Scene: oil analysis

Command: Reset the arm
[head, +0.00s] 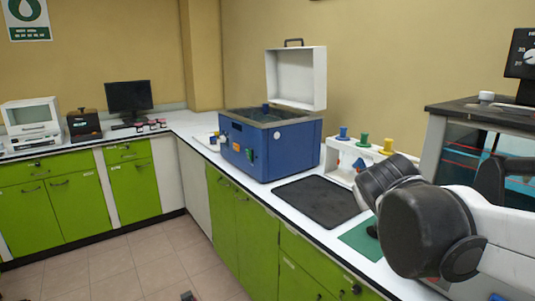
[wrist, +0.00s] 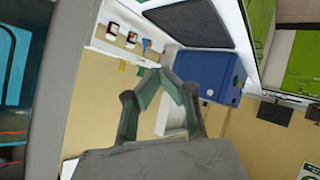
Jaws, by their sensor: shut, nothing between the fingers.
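My arm reaches in from the right of the head view, its dark rounded joints in front of the counter's right part. My gripper (wrist: 168,74) shows in the wrist view with its two fingertips together and nothing between them. It is clear of the objects around it, as far as the wrist view shows. In the head view I cannot clearly make out the fingers, because the arm's bulky joints are in front.
A blue bath (head: 268,145) with its white lid (head: 296,78) raised stands on the counter. Nearby are a black mat (head: 316,200), a green mat (head: 362,240), a white rack (head: 343,158) with coloured pieces and a glass-fronted machine (head: 455,150). The floor (head: 130,260) is open.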

